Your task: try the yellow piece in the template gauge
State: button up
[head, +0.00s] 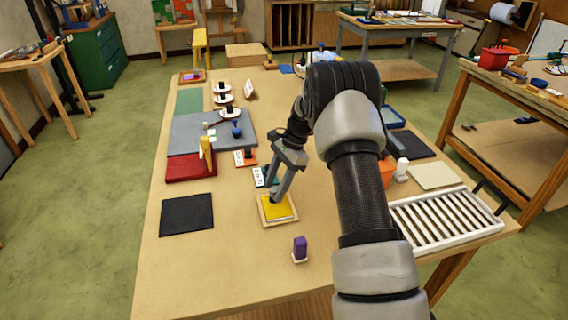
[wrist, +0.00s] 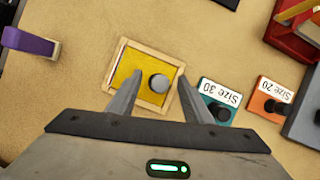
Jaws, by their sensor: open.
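The yellow piece (head: 280,206) lies flat within the light wooden frame of the template gauge (head: 264,220) on the table. In the wrist view the yellow piece (wrist: 128,66) has a round grey knob (wrist: 158,83) on top, inside the gauge's wooden rim (wrist: 150,45). My gripper (head: 274,197) is low over the piece and open. In the wrist view its fingertips (wrist: 159,79) stand on either side of the knob, with space visible on both sides. I cannot tell whether the piece is fully seated; the arm and fingers hide parts of it.
A teal Size 30 block (wrist: 217,112) and an orange Size 20 block (wrist: 270,105) stand close by. A purple piece (head: 300,245) stands nearer the table's front. A dark mat (head: 187,214) lies left, a slotted white rack (head: 445,215) right. Front-left table is clear.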

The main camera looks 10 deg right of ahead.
jog(key=v, duration=1.6)
jog(key=s+a+r+n+t+h, duration=0.15)
jog(key=s+r, duration=0.25)
jog(key=r, duration=0.4)
jog(key=s+a+r+n+t, duration=0.25)
jog(key=s+r+n, duration=0.25)
jog(key=s+r, duration=0.4)
jog(key=s+a+f+n+t+h, duration=0.1)
jog(key=s+n, duration=0.3)
jog(key=s, duration=0.7)
jog(key=s+a+f+n+t+h+p, duration=0.1)
jog(key=s+n, duration=0.3)
jog(key=s, duration=0.6)
jog(key=shift+s+a+f+t+h, duration=0.2)
jog(key=shift+s+f+t+h, duration=0.15)
jog(key=shift+f+t+h, duration=0.15)
